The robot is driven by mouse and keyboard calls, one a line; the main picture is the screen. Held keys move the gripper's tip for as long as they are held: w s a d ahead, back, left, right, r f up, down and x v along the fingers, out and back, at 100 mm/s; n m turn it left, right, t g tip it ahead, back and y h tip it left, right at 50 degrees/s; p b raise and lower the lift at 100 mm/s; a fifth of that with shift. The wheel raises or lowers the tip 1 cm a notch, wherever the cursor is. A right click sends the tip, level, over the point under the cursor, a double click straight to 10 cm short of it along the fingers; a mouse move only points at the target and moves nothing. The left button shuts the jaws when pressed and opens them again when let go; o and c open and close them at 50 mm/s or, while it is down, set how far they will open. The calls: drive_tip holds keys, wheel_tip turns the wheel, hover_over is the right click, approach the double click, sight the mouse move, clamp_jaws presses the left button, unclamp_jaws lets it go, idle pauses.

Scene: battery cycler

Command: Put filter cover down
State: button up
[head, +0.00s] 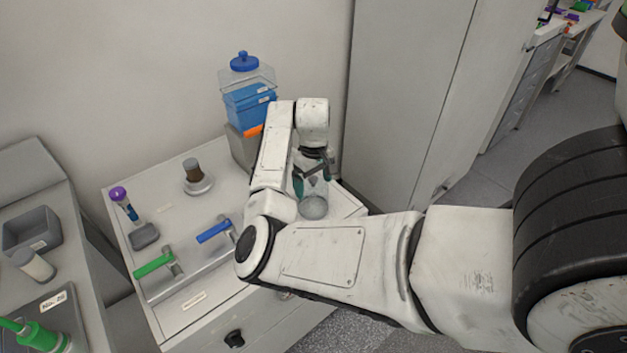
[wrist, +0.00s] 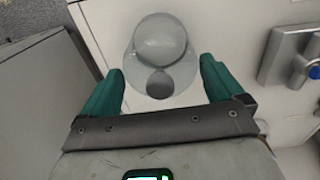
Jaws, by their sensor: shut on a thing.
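The filter cover (head: 314,208) is a grey, see-through dome with a round flange, under my gripper at the right end of the white cabinet top (head: 165,215). In the wrist view the filter cover (wrist: 160,38) lies between the teal fingers, with a darker round knob on the near side. My gripper (head: 312,180) points down and is shut on the cover; its fingers (wrist: 162,68) stand at either side of the flange. I cannot tell whether the cover touches the cabinet top.
A blue-lidded container (head: 249,104) stands at the back. A brown-topped fitting (head: 194,174), a blue-handled valve (head: 214,231), a green-handled valve (head: 155,266) and a purple-capped tube (head: 123,201) are further left. A tall grey cabinet (head: 400,100) stands close on the right.

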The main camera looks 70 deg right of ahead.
drive_tip(key=shift+f, duration=0.15)
drive_tip(key=o, duration=1)
